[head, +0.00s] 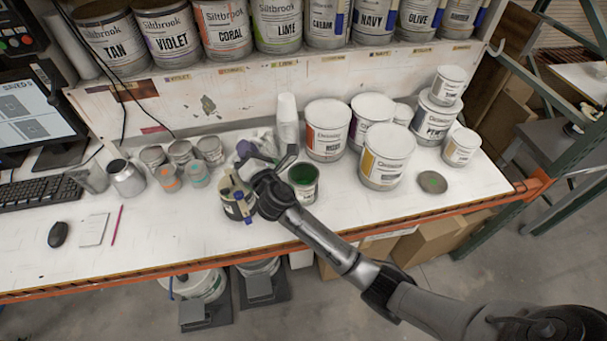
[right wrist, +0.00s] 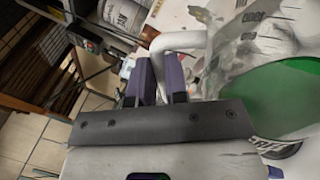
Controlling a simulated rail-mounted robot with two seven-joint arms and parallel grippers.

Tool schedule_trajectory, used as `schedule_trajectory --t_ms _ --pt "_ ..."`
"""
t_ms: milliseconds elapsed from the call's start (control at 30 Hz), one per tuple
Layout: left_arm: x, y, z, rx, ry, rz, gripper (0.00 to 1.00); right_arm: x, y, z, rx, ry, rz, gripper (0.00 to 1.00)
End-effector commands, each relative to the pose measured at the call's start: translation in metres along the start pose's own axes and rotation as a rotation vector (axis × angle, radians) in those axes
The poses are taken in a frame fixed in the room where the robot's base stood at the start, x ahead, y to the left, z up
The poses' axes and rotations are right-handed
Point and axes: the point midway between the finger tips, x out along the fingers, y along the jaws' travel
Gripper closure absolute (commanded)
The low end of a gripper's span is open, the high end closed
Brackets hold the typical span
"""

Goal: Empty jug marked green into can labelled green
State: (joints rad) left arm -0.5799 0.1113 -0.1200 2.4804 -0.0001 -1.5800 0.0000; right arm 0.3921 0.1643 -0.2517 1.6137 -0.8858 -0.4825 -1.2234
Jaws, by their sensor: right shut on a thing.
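My right gripper (head: 262,158) is over the bench, left of an open can (head: 303,192) with dark green inside. In the right wrist view, its purple fingers (right wrist: 160,80) are shut on the white curved handle of a jug (right wrist: 182,40). The jug's pale, smudged body is just right of the fingers. In the head view the gripper and wrist hide most of the jug. My left gripper is in neither view.
A dark can with a tan bar across it (head: 238,208) stands close left of my right wrist. White cups (head: 288,118) and large lidded cans (head: 388,155) stand behind and right. A round lid with a green dot (head: 432,182) lies right. Small tins (head: 180,152) stand left.

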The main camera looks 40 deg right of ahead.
Motion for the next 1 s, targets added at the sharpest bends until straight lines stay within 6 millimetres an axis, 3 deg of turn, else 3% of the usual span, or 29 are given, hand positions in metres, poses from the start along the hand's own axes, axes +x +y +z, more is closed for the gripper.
schedule_trajectory --t_ms 1000 --pt "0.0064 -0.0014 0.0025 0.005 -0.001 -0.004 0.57 0.0000 -0.0007 0.0063 0.064 -0.014 0.002 1.00"
